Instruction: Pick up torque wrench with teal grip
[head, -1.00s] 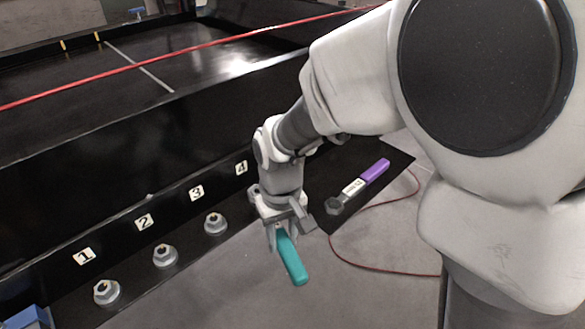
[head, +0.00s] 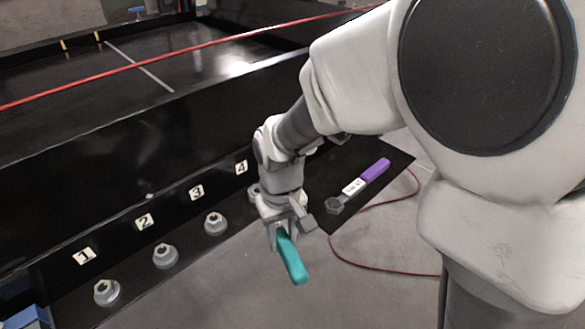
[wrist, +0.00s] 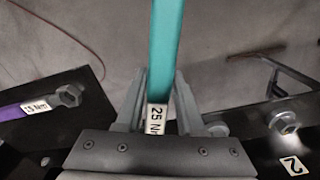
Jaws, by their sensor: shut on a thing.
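The torque wrench with teal grip (head: 292,259) is held in my gripper (head: 281,228). In the head view its teal handle slants down and to the right, over the grey floor. In the wrist view the teal grip (wrist: 166,45) runs up from between the fingers of my gripper (wrist: 160,100), with a white label reading 25 N at the jaws. The fingers are shut on the wrench. Its head end is hidden by the gripper.
A wrench with purple grip (head: 370,174) lies on a black mat (head: 395,158) at the right. Several numbered bolts, such as bolt 2 (head: 165,256), line the black ledge at the left. A red cable (head: 375,268) curves over the floor.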

